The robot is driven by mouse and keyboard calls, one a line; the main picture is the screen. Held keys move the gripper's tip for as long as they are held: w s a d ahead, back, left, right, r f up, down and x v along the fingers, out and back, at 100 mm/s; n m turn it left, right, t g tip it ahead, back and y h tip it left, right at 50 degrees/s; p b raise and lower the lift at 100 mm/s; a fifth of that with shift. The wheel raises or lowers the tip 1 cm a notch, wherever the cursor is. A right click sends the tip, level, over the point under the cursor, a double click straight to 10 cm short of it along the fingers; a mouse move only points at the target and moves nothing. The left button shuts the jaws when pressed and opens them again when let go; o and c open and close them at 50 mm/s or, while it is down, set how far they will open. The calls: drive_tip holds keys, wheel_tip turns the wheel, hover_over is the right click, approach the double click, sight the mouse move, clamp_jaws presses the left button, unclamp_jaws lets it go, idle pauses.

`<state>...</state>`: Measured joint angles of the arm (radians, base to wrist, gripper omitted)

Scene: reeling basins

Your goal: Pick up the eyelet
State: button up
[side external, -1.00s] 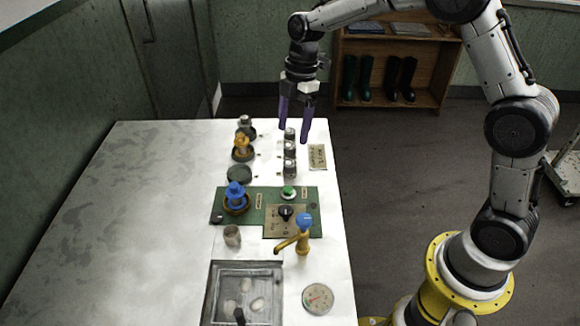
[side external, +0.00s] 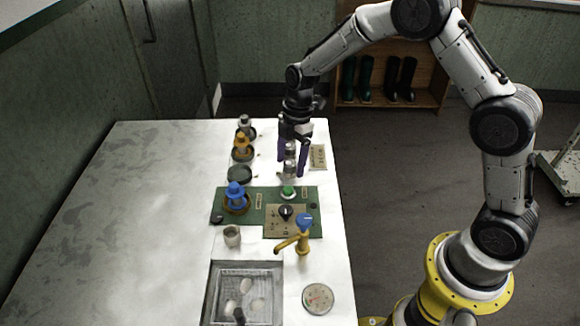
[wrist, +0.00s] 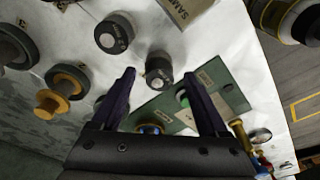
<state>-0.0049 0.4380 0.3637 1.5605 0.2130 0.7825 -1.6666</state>
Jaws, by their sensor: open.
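I cannot tell for sure which piece is the eyelet. Small dark cylinders with pale grey tops stand in a row by the card. One cylinder (wrist: 158,72) shows between my fingertips in the wrist view, and another cylinder (wrist: 115,33) stands beyond it. My gripper (side external: 292,168) is open, pointing down over this row, with its purple fingers apart. In the side view the fingers partly hide the cylinders. In the wrist view my gripper (wrist: 160,75) holds nothing. Whether the fingertips are level with the near cylinder cannot be told.
A green panel (side external: 260,194) holds a blue-topped piece (side external: 236,194), a green button (side external: 288,192) and a black knob (side external: 286,212). An orange piece (side external: 241,147) stands left. Nearer are a metal cup (side external: 232,236), brass tap (side external: 291,242), basin (side external: 207,295) and dial (side external: 318,298). The table's left is clear.

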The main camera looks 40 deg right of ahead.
clamp_jaws()
drive_tip(key=shift+r, duration=0.1)
idle(0.3)
